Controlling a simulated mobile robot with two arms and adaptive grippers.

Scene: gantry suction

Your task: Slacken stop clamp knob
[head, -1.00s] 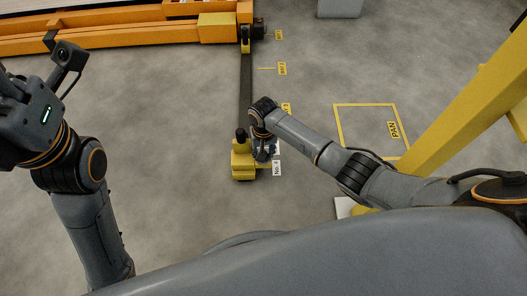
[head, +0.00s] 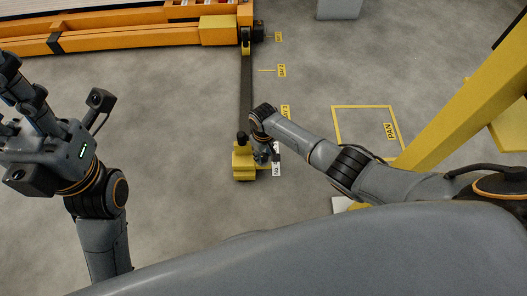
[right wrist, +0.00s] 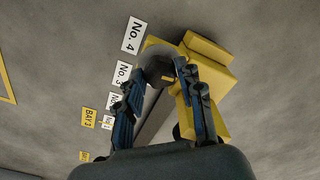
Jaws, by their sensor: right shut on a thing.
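The yellow stop clamp (head: 243,162) sits at the near end of a dark rail (head: 246,95) on the floor in the head view. Its yellow body (right wrist: 212,72) also shows in the right wrist view. A dark grey round knob (right wrist: 157,67) is on its side. My right gripper (right wrist: 158,82) is shut on the knob, one finger on each side of it. In the head view my right gripper (head: 266,156) is small and partly hidden by its wrist. My left gripper (head: 14,100) is raised at the left, away from the clamp; its fingertips are not clear.
White number labels (right wrist: 133,36) and yellow bay labels (right wrist: 89,117) lie along the rail. An orange gantry beam (head: 130,38) crosses the back left. A yellow post (head: 465,100) stands at right beside a marked floor square (head: 335,125). Open floor lies left of the rail.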

